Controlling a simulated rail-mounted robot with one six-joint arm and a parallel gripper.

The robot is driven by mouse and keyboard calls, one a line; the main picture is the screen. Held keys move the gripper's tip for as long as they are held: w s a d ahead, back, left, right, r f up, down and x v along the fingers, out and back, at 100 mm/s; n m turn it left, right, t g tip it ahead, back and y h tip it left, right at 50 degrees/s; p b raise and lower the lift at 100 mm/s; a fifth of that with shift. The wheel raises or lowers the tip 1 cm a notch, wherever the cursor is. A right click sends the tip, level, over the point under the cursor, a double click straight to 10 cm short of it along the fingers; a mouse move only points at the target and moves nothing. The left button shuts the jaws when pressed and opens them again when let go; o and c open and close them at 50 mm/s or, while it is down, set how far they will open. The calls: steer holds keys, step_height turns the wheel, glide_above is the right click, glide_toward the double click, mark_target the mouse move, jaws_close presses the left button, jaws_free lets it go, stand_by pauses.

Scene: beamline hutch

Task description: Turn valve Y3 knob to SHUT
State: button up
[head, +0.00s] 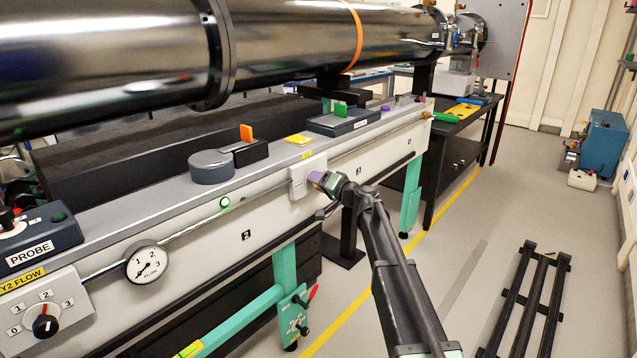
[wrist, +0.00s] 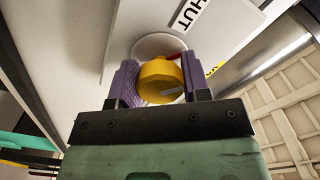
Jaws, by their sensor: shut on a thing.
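The valve Y3 knob (wrist: 158,84) is yellow and round. It sits in front of a white round plate (wrist: 160,46) on a pale panel. A label (wrist: 188,14) reading "HUT", its first letter cut off, lies above and right of the knob. A small red mark shows just behind the knob's upper right. My gripper (wrist: 162,80) has its two purple fingers shut on the knob, one on each side. In the head view my gripper (head: 318,180) is against the pale valve panel (head: 299,184) on the bench front and hides the knob.
A Y2 flow selector (head: 46,326) and a flow gauge (head: 148,263) are on the bench front at left. A grey round part (head: 211,166) stands on the bench top. A large steel pipe (head: 110,60) runs above. The floor at right is open beside a dark rack (head: 527,300).

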steer(key=n, duration=0.3)
steer(key=shift+n, duration=2.2)
steer(key=o, duration=0.9)
steer(key=shift+o, duration=0.2)
steer(key=v, duration=1.1)
steer(key=shift+w, duration=0.1)
